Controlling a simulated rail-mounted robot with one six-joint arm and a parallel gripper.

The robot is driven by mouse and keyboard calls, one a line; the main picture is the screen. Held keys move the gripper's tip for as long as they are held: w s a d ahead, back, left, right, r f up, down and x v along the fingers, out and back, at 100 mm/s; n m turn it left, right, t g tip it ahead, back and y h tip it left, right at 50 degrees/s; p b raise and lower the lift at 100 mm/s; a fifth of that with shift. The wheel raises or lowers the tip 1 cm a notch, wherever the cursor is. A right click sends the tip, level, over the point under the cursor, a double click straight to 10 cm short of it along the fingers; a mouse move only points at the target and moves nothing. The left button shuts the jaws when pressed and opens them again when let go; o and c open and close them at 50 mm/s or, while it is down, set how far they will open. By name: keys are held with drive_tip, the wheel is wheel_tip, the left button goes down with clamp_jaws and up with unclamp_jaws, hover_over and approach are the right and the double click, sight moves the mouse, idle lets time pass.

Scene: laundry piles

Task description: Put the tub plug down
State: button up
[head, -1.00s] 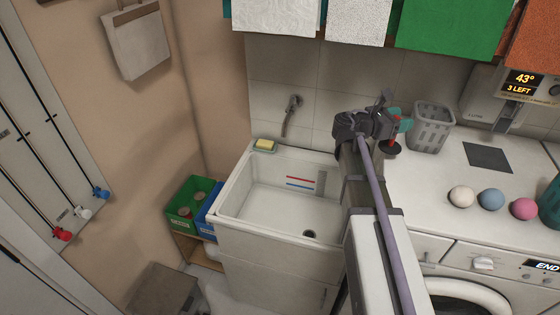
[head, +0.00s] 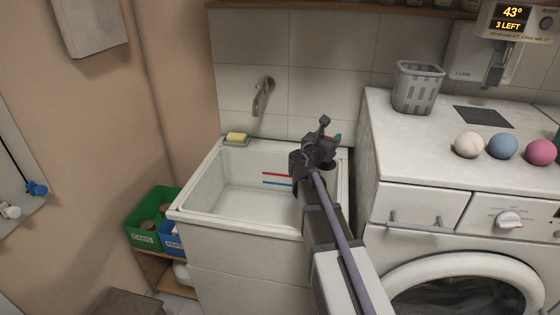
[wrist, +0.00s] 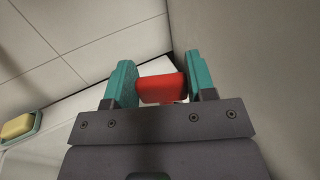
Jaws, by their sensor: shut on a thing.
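The tub plug shows in the wrist view as a red grip (wrist: 162,88) between the two teal fingers of my gripper (wrist: 161,74), which is shut on it. In the head view my gripper (head: 329,147) is over the right end of the white tub (head: 197,200). A dark disc, seemingly the plug's underside (head: 328,164), shows just below the fingers. My wrist and arm hide the right part of the tub and its drain. I cannot tell how high the plug is above the tub.
A tap (head: 264,92) is on the wall behind. To the right, a washing machine (head: 400,155) carries a grey basket (head: 417,88) and several balls. Green (head: 150,222) and blue bins stand at left.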

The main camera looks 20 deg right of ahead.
drive_tip(key=shift+w+d+r, duration=0.1)
drive_tip(key=shift+w, duration=0.2)
drive_tip(key=w+d, duration=0.3)
drive_tip(key=w, duration=0.2)
drive_tip(key=w+d, duration=0.2)
drive_tip(key=w, duration=0.4)
drive_tip(key=w+d, duration=0.3)
drive_tip(key=w, duration=0.2)
drive_tip(key=shift+w+d, duration=0.15)
drive_tip(key=shift+d, duration=0.15)
drive_tip(key=f+b, duration=0.1)
drive_tip(key=f, duration=0.1)
drive_tip(key=f+b, duration=0.1)
drive_tip(key=shift+w+d+b, duration=0.2)
drive_tip(key=shift+w+b, duration=0.05)
drive_tip(key=shift+b, duration=0.05)
wheel_tip(320, 180, down, 4)
drive_tip(key=b, duration=0.4)
drive_tip(key=shift+f, duration=0.15)
drive_tip(key=shift+w+f, duration=0.15)
drive_tip(key=shift+w, duration=0.05)
drive_tip(key=shift+s+r, duration=0.1)
drive_tip(key=shift+r, duration=0.2)
drive_tip(key=shift+f+b, duration=0.3)
drive_tip(key=o, duration=1.3)
drive_tip(key=shift+r, duration=0.1)
